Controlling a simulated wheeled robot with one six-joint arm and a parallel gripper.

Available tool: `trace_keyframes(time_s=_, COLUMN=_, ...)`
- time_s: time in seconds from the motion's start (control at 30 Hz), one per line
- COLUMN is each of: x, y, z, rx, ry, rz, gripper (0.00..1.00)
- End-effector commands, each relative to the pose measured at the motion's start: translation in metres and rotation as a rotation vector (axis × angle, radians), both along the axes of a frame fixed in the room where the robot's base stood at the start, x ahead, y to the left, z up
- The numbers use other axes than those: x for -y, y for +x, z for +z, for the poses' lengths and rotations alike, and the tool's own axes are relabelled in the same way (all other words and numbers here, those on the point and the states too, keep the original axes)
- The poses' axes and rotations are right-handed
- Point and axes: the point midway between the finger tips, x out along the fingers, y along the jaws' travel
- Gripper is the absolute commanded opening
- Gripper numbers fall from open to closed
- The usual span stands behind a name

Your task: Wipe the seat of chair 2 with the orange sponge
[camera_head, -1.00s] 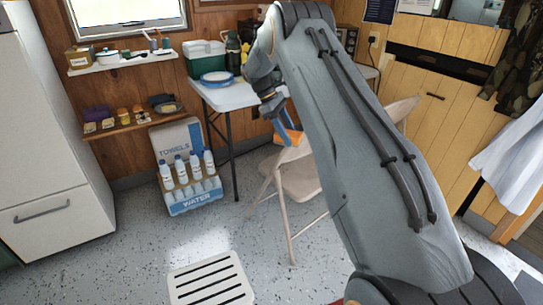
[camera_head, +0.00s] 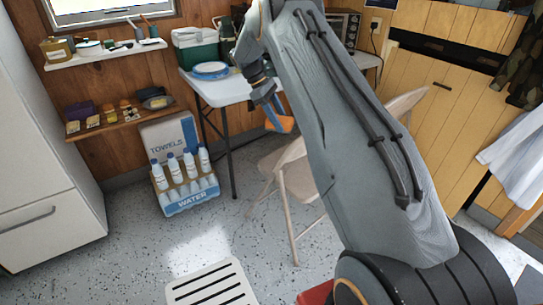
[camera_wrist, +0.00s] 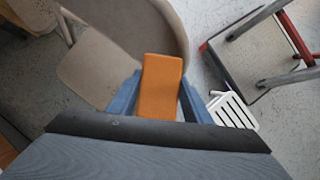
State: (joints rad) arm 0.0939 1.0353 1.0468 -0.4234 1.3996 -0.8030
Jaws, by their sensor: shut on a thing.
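My gripper (camera_head: 270,108) is shut on the orange sponge (camera_head: 281,124), which hangs below it in the head view. In the wrist view, the sponge (camera_wrist: 160,86) is clamped between the two blue fingers. A beige folding chair (camera_head: 294,178) stands on the floor, partly hidden behind my arm. No number shows on it. In the wrist view, the chair's beige seat (camera_wrist: 92,72) lies beyond and to the left of the sponge. The sponge appears above the chair and apart from the seat.
A white table (camera_head: 222,92) with a blue-rimmed plate stack (camera_head: 210,70) and green cooler (camera_head: 195,48) stands behind the gripper. A water-bottle box (camera_head: 185,180) is left on the floor. A white slatted item (camera_head: 213,286) lies in front. A red-edged frame (camera_wrist: 265,60) stands right in the wrist view.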

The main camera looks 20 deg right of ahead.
Motion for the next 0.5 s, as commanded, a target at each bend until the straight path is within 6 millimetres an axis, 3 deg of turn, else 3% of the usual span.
trace_keyframes(time_s=0.5, x=0.001, y=0.013, z=-0.046, rx=0.002, ry=0.000, rz=0.000, gripper=0.20)
